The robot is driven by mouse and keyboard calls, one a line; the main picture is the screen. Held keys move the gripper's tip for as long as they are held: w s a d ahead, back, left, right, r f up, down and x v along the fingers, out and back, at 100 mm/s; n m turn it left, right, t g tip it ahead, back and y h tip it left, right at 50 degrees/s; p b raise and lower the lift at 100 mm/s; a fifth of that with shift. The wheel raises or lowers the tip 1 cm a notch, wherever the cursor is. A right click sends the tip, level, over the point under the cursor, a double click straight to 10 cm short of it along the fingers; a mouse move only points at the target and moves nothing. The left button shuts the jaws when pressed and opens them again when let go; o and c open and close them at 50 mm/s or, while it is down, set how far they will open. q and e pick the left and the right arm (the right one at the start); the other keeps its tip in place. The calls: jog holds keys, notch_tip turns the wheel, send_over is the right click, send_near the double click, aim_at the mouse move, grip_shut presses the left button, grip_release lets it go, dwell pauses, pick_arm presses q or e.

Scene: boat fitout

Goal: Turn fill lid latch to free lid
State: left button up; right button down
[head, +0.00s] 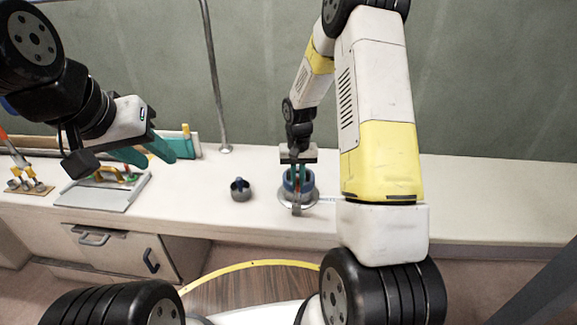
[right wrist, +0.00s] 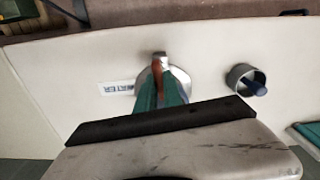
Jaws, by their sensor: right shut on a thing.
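The water fill fitting (head: 312,200) sits on the white counter, with a round metal flange and a blue ring above it in the head view. A label ending in "ATER" (right wrist: 116,87) is beside it in the right wrist view. My right gripper (head: 298,178) points down at the fitting, its teal fingers (right wrist: 160,88) shut on a reddish-brown latch (right wrist: 158,70). A metal tab (right wrist: 160,57) shows just beyond the fingertips. The fingers hide most of the lid. My left gripper (head: 150,152) is open and empty above the counter at the left.
A dark round cup (head: 240,190) with a blue piece in it stands left of the fitting. A grey tray (head: 88,198) with a yellow-handled tool and a small tool rack (head: 30,187) are further left. A vertical pole (head: 213,75) rises behind. The counter right of my right arm is clear.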

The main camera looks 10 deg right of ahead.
jog(key=n, duration=1.1)
jog(key=shift+n, duration=2.1)
jog(key=c, duration=1.5)
grip_release()
